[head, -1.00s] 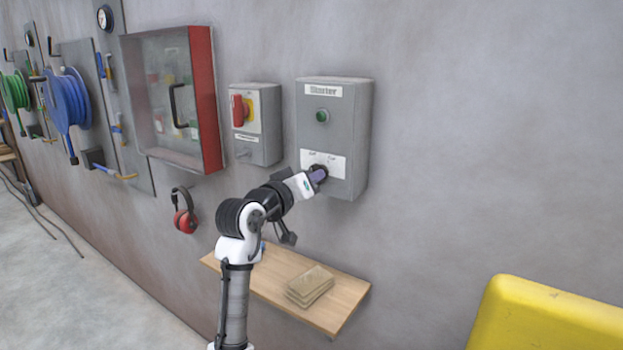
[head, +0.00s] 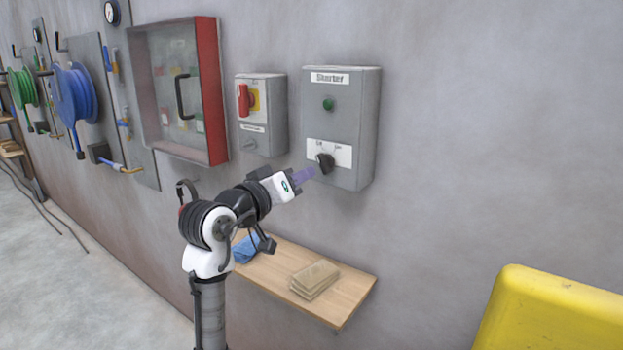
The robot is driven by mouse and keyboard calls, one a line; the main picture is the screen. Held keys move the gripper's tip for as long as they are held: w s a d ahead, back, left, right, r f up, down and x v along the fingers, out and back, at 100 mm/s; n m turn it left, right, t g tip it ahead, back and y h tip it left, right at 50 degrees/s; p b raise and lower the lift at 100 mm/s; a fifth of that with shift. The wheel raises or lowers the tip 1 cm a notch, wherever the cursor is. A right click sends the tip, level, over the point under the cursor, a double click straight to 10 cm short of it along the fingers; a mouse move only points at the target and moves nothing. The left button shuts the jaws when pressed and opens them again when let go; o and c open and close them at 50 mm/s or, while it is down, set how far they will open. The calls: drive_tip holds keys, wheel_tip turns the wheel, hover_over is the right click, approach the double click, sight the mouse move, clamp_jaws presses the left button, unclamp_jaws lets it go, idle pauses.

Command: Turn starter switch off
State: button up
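The grey starter box (head: 343,110), labelled "Starter", is on the wall right of centre. It has a green button or lamp (head: 328,104) near its top. Below is a white plate (head: 343,152) with small position labels that are hard to read. The black starter switch knob (head: 325,163) is on this plate. Its handle seems to lean to the upper left, but it is too small to be sure. The gap between the fingers cannot be made out.
A grey box with a red rotary handle (head: 244,99) hangs left of the starter box. A red-edged glass cabinet (head: 213,92) is further left. A wooden shelf (head: 345,303) below holds stacked tan items (head: 314,279) and a blue cloth (head: 245,249). A yellow object (head: 550,310) stands at lower right.

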drive_tip(key=b+v, duration=0.1)
drive_tip(key=v, duration=0.5)
drive_tip(key=shift+s, duration=0.2)
drive_tip(key=shift+a, duration=0.15)
